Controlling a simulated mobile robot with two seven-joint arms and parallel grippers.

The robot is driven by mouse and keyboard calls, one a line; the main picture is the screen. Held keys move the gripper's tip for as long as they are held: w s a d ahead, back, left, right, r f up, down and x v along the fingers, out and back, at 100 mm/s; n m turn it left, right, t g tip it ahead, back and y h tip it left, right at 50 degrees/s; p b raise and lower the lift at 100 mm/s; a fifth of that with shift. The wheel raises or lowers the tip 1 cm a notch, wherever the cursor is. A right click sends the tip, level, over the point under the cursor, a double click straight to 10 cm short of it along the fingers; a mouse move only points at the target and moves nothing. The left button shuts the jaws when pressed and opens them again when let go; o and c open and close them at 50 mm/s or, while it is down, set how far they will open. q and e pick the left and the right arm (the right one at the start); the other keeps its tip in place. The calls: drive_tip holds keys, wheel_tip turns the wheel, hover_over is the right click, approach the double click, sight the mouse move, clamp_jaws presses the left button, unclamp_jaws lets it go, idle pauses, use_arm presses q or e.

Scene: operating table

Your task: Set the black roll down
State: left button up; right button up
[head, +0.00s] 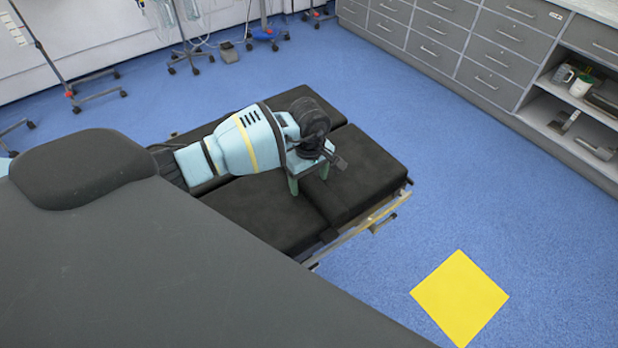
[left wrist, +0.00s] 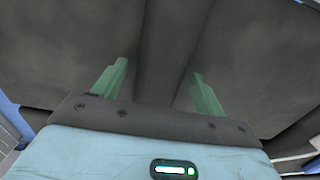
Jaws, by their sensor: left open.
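My left gripper (head: 310,182) has a light blue body and two green fingers. It is open above the black padded table (head: 365,170), over a seam between pads. In the left wrist view its fingers (left wrist: 160,72) stand wide apart with nothing seen between them; dark padding (left wrist: 240,50) fills the view beyond. I cannot pick out the black roll for certain in either view. Dark parts at my wrist hide some of the padding. Whether the fingertips touch the padding, I cannot tell. My right gripper is not in view.
A dark rounded form (head: 80,165) and a large grey surface fill the left foreground. A metal rail (head: 360,228) runs along the table's near right edge. Grey drawers (head: 460,45) and open shelves stand at the back right. A yellow square (head: 460,297) lies on the clear blue floor.

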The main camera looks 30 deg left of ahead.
sight(309, 176)
use_arm(q)
wheel_tip(309, 176, up, 12)
drive_tip(key=shift+r, duration=0.15)
idle(0.3)
idle(0.4)
